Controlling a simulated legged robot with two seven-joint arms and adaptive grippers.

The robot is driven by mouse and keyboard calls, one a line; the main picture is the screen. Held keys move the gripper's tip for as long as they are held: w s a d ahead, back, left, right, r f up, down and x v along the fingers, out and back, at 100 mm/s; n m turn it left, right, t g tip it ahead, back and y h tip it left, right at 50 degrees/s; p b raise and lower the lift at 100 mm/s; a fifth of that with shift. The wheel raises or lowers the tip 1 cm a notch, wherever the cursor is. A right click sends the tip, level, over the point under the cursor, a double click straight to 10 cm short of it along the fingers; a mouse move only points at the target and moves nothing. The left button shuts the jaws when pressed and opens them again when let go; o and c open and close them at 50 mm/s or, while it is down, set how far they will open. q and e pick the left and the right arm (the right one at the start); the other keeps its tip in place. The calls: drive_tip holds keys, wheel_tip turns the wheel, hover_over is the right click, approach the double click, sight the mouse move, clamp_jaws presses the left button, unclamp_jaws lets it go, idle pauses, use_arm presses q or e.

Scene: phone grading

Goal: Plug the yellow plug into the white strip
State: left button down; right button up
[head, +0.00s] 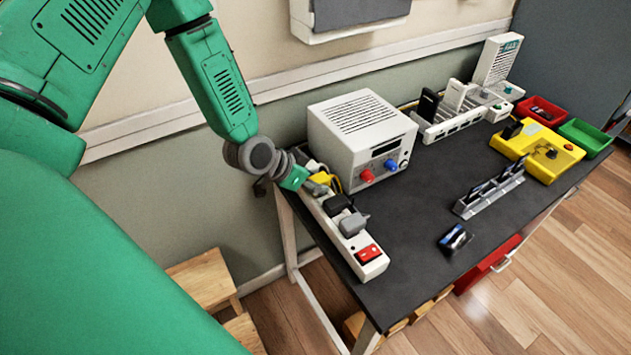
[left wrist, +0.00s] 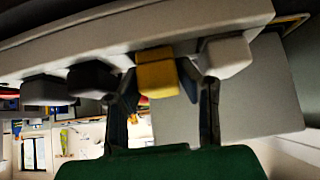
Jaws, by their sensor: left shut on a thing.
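The white strip (head: 342,240) lies along the left edge of the dark table, with a red switch at its near end. The yellow plug (head: 326,179) is at the strip's far part. My left gripper (head: 313,184) is shut on it from the left side. In the left wrist view the yellow plug (left wrist: 156,75) sits between the two fingers (left wrist: 165,92), against the underside of the strip (left wrist: 120,35) as pictured. I cannot tell whether its pins are fully in a socket. My right gripper is not in view.
A black plug (head: 336,203) and a grey plug (head: 353,223) sit on the strip nearer me. A white plug (left wrist: 225,57) is beside the yellow one in the wrist view. A white power supply box (head: 362,135) stands close right of the strip. The table's near middle is mostly clear.

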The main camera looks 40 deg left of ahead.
use_arm(q)
drive_tip(key=shift+s+f, duration=0.15)
drive_tip(key=c, duration=1.1)
unclamp_jaws()
drive_tip(key=shift+f, duration=0.1)
